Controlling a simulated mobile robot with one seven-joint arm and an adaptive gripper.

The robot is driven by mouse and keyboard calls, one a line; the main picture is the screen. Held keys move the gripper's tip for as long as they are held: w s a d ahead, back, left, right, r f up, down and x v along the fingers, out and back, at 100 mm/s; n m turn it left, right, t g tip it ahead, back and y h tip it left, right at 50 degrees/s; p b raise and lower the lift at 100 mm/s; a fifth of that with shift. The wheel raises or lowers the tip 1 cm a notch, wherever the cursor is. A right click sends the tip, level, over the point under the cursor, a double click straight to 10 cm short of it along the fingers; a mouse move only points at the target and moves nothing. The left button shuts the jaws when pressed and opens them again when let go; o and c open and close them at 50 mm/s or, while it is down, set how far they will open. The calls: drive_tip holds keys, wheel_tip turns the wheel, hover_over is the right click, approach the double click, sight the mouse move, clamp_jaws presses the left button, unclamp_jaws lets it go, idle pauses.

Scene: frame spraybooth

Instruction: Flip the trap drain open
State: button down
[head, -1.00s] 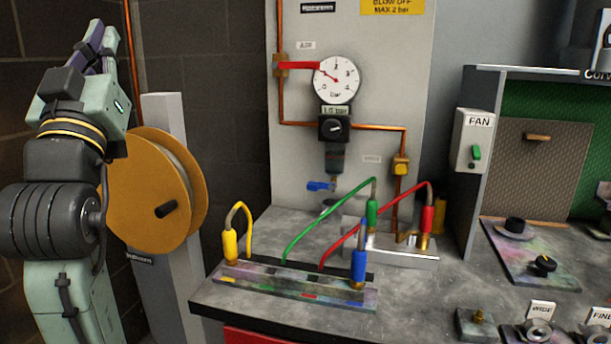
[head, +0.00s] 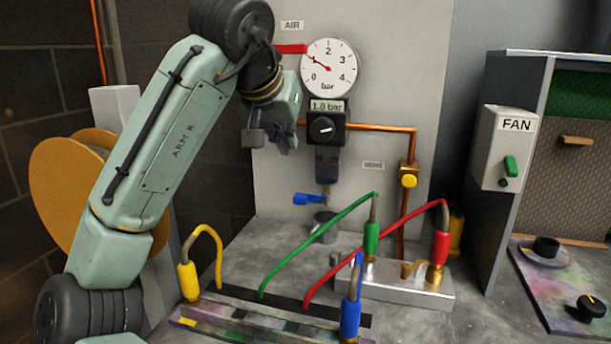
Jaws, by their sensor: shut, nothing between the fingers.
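The trap drain is a small blue lever (head: 309,199) under the dark trap bowl (head: 327,164) on the grey wall panel. The lever lies roughly level and points left from the drain stem. A grey cup (head: 323,228) stands on the bench below it. My gripper (head: 286,147) is at the left of the regulator (head: 325,128), above and left of the blue lever and apart from it. It is shut and empty; its dark fingers are small and partly hidden by its own body.
A pressure gauge (head: 329,68) is above the regulator, and a copper pipe (head: 372,127) runs right to a yellow-knobbed valve (head: 409,181). Green (head: 330,230) and red (head: 393,237) hoses arch over the bench below. A fan switch box (head: 509,150) is at the right.

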drive_tip(key=shift+s, duration=0.15)
drive_tip(key=p, duration=0.2)
hover_over(300, 198)
wheel_tip(300, 198, down, 7)
drive_tip(key=shift+f, duration=0.15)
drive_tip(key=shift+f+p, duration=0.3)
drive_tip(key=shift+f, duration=1.55)
